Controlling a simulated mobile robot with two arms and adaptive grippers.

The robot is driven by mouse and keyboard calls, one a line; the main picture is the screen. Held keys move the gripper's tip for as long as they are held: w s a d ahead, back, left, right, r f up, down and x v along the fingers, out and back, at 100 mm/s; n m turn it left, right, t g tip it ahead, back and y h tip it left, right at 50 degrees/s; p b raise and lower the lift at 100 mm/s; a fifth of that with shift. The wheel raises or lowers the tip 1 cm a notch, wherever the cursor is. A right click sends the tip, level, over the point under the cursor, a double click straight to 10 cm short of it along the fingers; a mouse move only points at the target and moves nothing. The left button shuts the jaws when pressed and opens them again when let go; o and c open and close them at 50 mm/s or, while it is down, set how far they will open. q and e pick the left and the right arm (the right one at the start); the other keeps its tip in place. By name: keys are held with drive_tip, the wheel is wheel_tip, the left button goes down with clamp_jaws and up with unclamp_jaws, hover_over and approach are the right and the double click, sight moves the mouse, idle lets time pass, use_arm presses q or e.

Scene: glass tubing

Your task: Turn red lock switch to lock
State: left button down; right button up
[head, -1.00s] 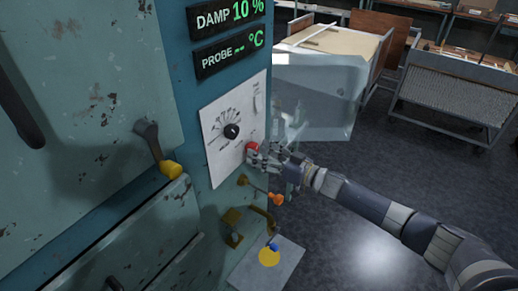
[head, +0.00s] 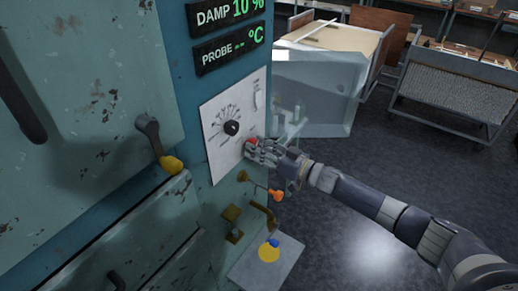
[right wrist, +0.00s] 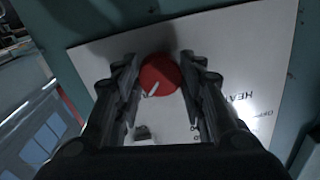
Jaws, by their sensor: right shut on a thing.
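The red lock switch (head: 251,141) is a round red knob at the lower right of a white control panel (head: 218,160) on the teal cabinet. In the right wrist view the red knob (right wrist: 160,74) has a white pointer mark on its lower left. My right gripper (head: 258,147) is shut on the knob from the right. In the right wrist view its two fingers (right wrist: 159,80) flank the knob at left and right. The fingers hide part of the knob in the head view. Its lock label cannot be read. My left gripper is not in view.
A black dial (head: 231,128) sits left of the knob on the panel. An orange-tipped lever (head: 276,195) and a brass fitting (head: 233,227) stick out below. A yellow-tipped handle (head: 170,163) is on the cabinet's left face. Carts stand behind; the floor at right is clear.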

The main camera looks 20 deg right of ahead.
drive_tip(key=shift+n+b, duration=3.7)
drive_tip(key=shift+n, duration=5.1)
drive_tip(key=o, duration=1.1)
